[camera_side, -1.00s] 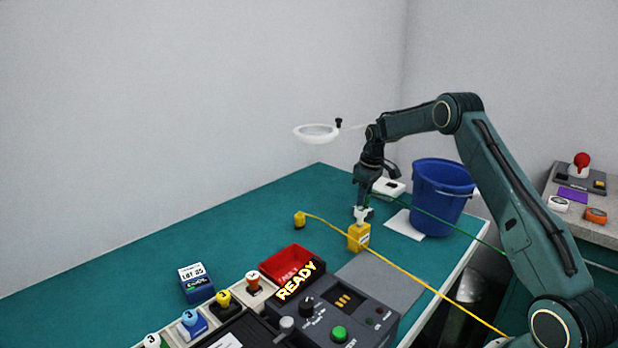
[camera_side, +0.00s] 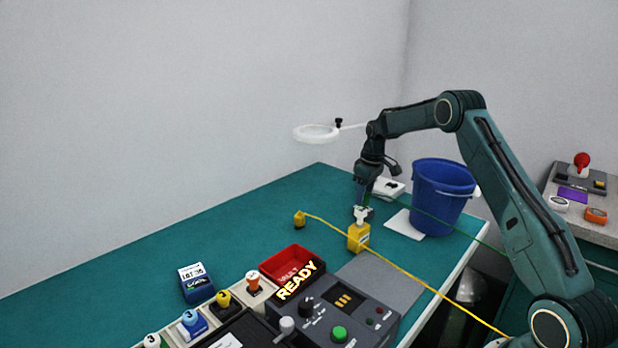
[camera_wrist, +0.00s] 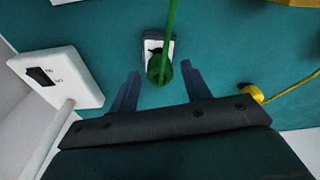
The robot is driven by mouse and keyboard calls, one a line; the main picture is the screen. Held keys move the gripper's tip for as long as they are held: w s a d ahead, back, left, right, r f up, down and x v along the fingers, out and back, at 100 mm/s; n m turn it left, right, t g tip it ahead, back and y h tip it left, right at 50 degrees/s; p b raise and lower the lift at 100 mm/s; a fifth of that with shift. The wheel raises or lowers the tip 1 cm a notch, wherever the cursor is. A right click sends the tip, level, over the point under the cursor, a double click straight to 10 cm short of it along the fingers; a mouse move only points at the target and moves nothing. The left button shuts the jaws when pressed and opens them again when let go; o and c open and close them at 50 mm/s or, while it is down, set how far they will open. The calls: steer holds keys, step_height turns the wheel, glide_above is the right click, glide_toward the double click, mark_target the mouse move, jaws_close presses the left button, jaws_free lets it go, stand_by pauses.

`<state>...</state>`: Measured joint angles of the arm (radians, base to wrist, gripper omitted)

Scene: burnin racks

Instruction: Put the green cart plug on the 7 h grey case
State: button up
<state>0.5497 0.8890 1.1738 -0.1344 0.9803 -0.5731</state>
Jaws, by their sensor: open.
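The green cart plug (camera_wrist: 158,68) stands between the fingers of my gripper (camera_wrist: 160,88) in the wrist view. Its green cable (camera_wrist: 171,25) runs up out of that view. My gripper is open, with a gap to the plug on either side. Behind the plug is a small white block with a dark face (camera_wrist: 155,43); whether they touch is unclear. I cannot make out a 7 h label on any case.
A yellow plug (camera_side: 299,219) lies left, its cable crossing the table. A white switch box (camera_wrist: 58,78) and blue bucket (camera_side: 440,195) stand near my gripper. A READY console (camera_side: 318,311), red tray (camera_side: 284,267), blue case (camera_side: 196,291) and numbered knobs are in front. The back left table is clear.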

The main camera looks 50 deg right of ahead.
mark_target(368, 197)
step_height(368, 197, up, 11)
steer(key=s, duration=0.1)
steer(key=shift+s, duration=0.15)
stand_by(0.8)
steer(key=s+a+r+t, duration=0.1)
steer(key=s+a+r, duration=0.6)
steer(key=a, duration=0.3)
steer(key=s+a+r+t, duration=0.1)
steer(key=s+a+r, duration=0.55)
steer(key=a, duration=0.35)
steer(key=s+a+f, duration=0.1)
steer(key=s+a, duration=0.2)
steer(key=s, duration=0.4)
steer(key=s+a+f+m+t, duration=0.1)
steer(key=s+a+f, duration=0.1)
steer(key=s, duration=0.4)
steer(key=s+a+f+t, duration=0.1)
steer(key=s+a, duration=0.4)
steer(key=s, duration=0.2)
steer(key=shift+s+f+m, duration=0.3)
steer(key=shift+s+f, duration=0.05)
steer(key=shift+f, duration=0.05)
